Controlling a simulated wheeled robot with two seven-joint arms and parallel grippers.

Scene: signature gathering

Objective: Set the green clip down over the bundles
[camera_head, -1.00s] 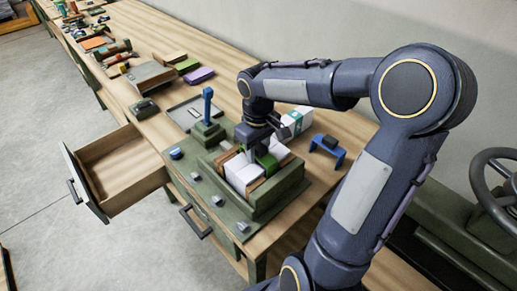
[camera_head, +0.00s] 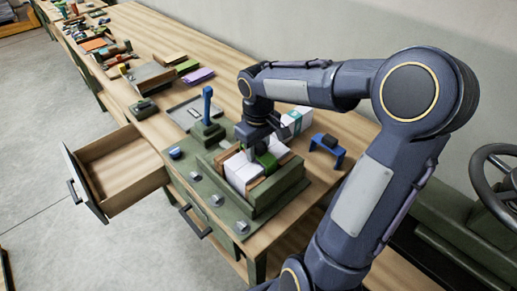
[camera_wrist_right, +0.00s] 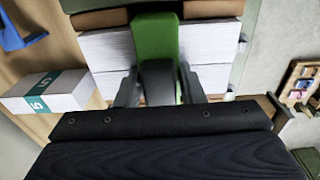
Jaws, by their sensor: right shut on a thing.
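The green clip (camera_wrist_right: 155,37) lies between my right gripper's fingers in the wrist view and spans the white paper bundles. My right gripper (camera_wrist_right: 158,88) is shut on it. In the head view the clip (camera_head: 267,161) shows as a green patch at the bundles, just below my right gripper (camera_head: 261,149). The white bundles (camera_head: 241,173) sit side by side in the dark green press frame (camera_head: 272,198), with brown boards at their ends. Whether the clip rests fully on the bundles cannot be told. My left gripper is not in view.
A white box with a teal band (camera_wrist_right: 47,92) stands behind the press. A blue stand (camera_head: 327,148) is to its right, and a blue-handled post (camera_head: 207,108) to its left. An open drawer (camera_head: 122,163) juts out from the bench. Books and tools lie farther along.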

